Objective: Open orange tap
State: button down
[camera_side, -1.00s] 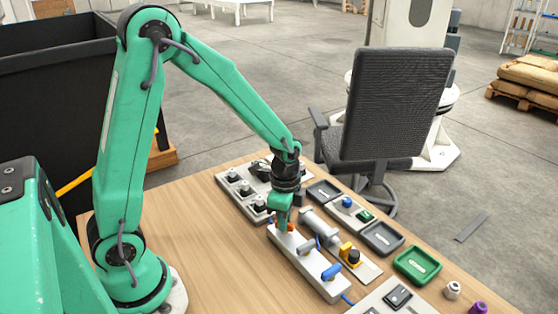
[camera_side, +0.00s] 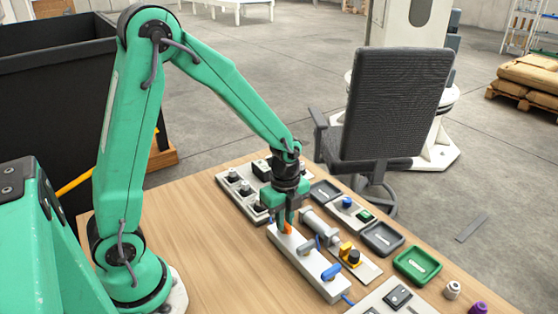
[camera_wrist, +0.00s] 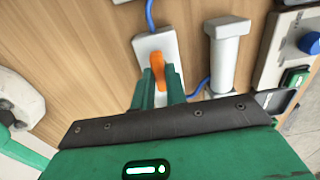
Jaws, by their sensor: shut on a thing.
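The orange tap (camera_side: 287,228) is a small lever handle at the far left end of a white tap block (camera_side: 311,268). In the wrist view, the orange tap (camera_wrist: 158,70) stands up between the green fingers, with its base on the white block (camera_wrist: 145,44). My gripper (camera_side: 286,226) points down over that end of the block and is shut on the orange handle; in the wrist view, my gripper (camera_wrist: 158,92) has a finger on each side of it. The fingers hide part of the handle in the side view.
A grey cylinder (camera_side: 320,226) and a panel with a yellow part (camera_side: 346,248) lie close on the right. Bare wood (camera_side: 200,240) is free at left.

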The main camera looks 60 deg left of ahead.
dwell(0.3)
jog(key=c, duration=1.4)
grip_release()
jog(key=shift+c, duration=0.2)
jog(key=shift+r, duration=0.1)
jog(key=shift+r, duration=3.75)
jog(key=shift+r, duration=0.15)
jog(key=s+r+n+t, duration=0.5)
jog(key=s+r+n, duration=0.6)
jog(key=n, duration=0.7)
jog(key=shift+s+a+r+t, duration=0.3)
jog(key=shift+s+r, duration=0.1)
jog(key=shift+s, duration=0.65)
